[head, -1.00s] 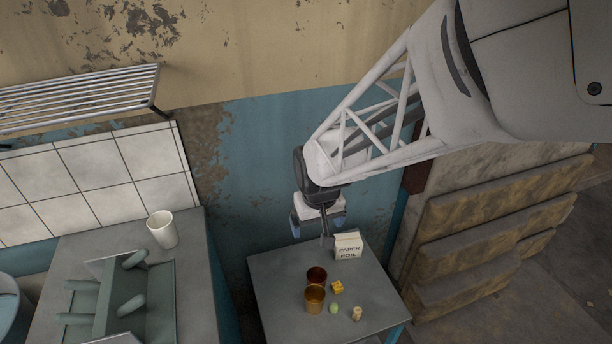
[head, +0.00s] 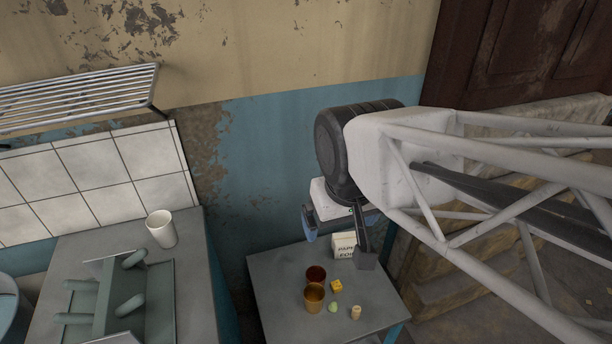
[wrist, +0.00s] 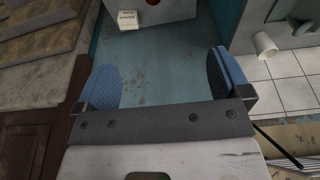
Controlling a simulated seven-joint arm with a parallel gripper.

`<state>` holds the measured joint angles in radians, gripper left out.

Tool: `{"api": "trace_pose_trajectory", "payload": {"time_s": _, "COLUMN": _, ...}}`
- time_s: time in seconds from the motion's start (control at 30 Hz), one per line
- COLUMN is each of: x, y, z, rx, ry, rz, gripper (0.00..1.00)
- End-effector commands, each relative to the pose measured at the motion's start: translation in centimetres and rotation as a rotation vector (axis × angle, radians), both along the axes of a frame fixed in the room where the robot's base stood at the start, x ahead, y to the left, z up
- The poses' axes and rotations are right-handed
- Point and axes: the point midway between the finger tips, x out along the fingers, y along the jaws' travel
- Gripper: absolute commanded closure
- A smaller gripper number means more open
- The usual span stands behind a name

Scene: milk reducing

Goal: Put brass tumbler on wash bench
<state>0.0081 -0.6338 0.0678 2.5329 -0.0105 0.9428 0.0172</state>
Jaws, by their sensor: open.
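The brass tumbler (head: 314,299) stands upright on a small grey table, just in front of a dark red-brown tumbler (head: 316,273). The wash bench appears to be the grey bench (head: 196,285) at the left, with a green rack on it. My gripper (head: 338,238) is above the back of the small table, up and to the right of the brass tumbler. In the wrist view its two blue-padded fingers (wrist: 165,80) are wide apart with nothing between them. The brass tumbler cannot be made out in the wrist view.
A paper foil box (head: 344,244), a yellow cube (head: 337,286), a green egg-like item (head: 333,307) and a small beige piece (head: 356,312) share the small table. A wall rack (head: 80,95) hangs above.

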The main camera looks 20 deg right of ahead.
Motion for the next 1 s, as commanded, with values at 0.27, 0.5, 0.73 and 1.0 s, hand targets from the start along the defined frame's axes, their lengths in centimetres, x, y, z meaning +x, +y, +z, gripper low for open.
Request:
{"api": "trace_pose_trajectory", "payload": {"time_s": 0.27, "x": 0.0, "y": 0.0, "z": 0.0, "rx": 0.000, "ry": 0.000, "rz": 0.000, "gripper": 0.01}}
{"api": "trace_pose_trajectory", "payload": {"time_s": 0.5, "x": 0.7, "y": -0.3, "z": -1.1, "rx": -0.041, "ry": 0.042, "rz": 0.027, "gripper": 0.01}}
{"api": "trace_pose_trajectory", "payload": {"time_s": 0.73, "x": 2.7, "y": -1.6, "z": -5.0, "rx": -0.192, "ry": 0.180, "rz": 0.127, "gripper": 0.01}}
{"api": "trace_pose_trajectory", "payload": {"time_s": 1.0, "x": 6.2, "y": -3.4, "z": -11.4, "rx": -0.459, "ry": 0.393, "rz": 0.332, "gripper": 0.01}}
